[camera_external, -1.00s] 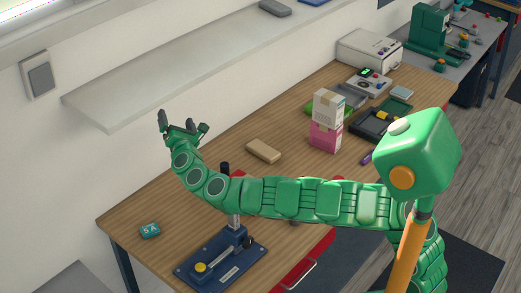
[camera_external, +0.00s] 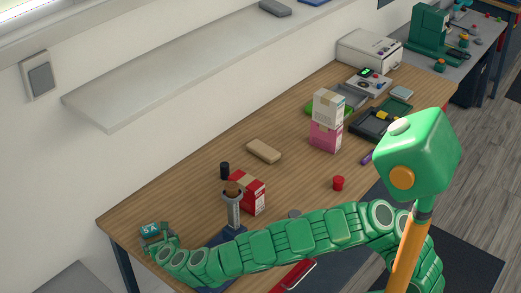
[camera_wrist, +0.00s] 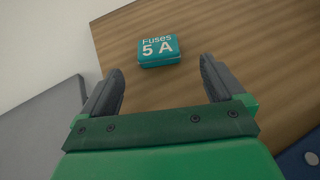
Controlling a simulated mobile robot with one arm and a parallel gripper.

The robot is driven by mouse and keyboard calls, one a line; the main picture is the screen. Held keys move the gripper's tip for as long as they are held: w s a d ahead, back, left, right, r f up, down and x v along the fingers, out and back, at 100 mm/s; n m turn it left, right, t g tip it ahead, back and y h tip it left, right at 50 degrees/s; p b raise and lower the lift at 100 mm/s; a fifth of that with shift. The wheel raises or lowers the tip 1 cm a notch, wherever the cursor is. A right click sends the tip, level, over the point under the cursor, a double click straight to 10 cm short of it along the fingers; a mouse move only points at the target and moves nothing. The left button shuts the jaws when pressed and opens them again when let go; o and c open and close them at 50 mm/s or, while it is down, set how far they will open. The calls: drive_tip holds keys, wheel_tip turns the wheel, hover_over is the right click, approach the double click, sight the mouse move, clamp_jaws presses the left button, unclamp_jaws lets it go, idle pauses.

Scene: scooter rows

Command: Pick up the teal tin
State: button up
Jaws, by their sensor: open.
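The teal tin (camera_wrist: 159,52) is a small flat box with white lettering "Fuses 5 A". It lies on the wooden workbench (camera_wrist: 200,30) in the wrist view, ahead of my fingertips and roughly centred between them. In the external view the tin (camera_external: 150,230) is at the bench's near left corner, partly hidden by my gripper (camera_external: 154,240). My gripper (camera_wrist: 162,82) is open and empty, with its two dark fingers spread wider than the tin. The fingers do not touch the tin in the wrist view.
A blue-based stand with a post (camera_external: 233,212) and a red-and-white box (camera_external: 248,192) stand right of my gripper. A black cylinder (camera_external: 225,170) and tan block (camera_external: 263,151) lie further back. The bench's left edge is close to the tin. A grey shelf (camera_external: 180,65) hangs above.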

sight(149, 228)
drive_tip(key=shift+x, duration=1.9)
drive_tip(key=shift+w+a, duration=0.3)
drive_tip(key=shift+w, duration=0.2)
drive_tip(key=shift+w+a, duration=0.3)
drive_tip(key=shift+w, duration=0.2)
drive_tip(key=shift+x, duration=0.95)
drive_tip(key=c, duration=1.1)
drive_tip(key=shift+o, duration=0.2)
drive_tip(key=shift+r, duration=0.15)
